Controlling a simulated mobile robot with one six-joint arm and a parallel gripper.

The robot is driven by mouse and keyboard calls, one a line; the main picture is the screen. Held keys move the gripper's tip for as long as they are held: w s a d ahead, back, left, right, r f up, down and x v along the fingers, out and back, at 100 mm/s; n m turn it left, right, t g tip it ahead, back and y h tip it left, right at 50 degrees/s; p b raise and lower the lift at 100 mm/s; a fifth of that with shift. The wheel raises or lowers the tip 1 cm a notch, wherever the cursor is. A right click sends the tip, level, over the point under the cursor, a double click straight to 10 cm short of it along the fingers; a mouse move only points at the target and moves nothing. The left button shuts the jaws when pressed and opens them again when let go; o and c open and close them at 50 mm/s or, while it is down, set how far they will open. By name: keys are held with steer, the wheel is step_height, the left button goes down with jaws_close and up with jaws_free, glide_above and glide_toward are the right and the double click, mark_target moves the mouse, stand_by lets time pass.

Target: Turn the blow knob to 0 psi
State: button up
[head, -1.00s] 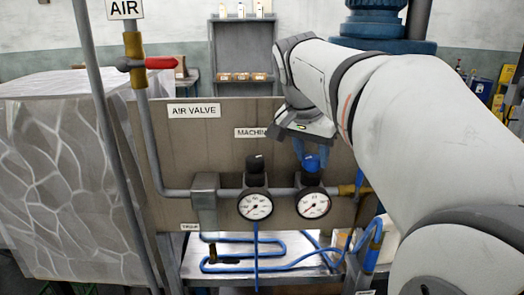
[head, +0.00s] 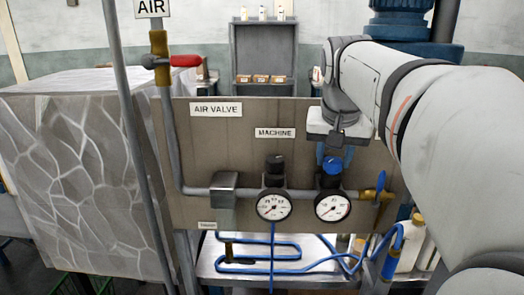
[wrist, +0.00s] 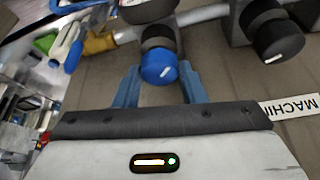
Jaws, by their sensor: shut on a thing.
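A blue knob (head: 332,166) sits on top of the right regulator, above a round white gauge (head: 332,208). A black knob (head: 274,164) tops the left regulator, above a similar gauge (head: 274,205). My gripper (head: 335,153) reaches down from above with its fingers on either side of the blue knob. In the wrist view, the blue knob (wrist: 159,66) lies between the blue-grey fingertips (wrist: 160,82), with a pale mark on its face. The black knob (wrist: 277,40) is to the right. No label reading "blow" is legible, and the gauge readings are too small to tell.
The brown panel carries signs "AIR VALVE" (head: 216,109) and "MACHINE" (head: 274,133). A red-handled valve (head: 185,61) is at upper left. A blue valve handle (head: 380,183) is close right of the regulators. Blue hoses (head: 320,262) lie below on a metal table.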

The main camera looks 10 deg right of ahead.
steer(key=shift+s+f, duration=0.1)
steer(key=shift+f, duration=0.05)
steer(key=o, duration=0.8)
steer(key=shift+s, duration=0.15)
steer(key=shift+o, duration=0.9)
steer(key=shift+r, duration=0.2)
steer(key=v, duration=0.7)
steer(key=shift+a+r, duration=0.15)
steer(key=shift+r, duration=0.15)
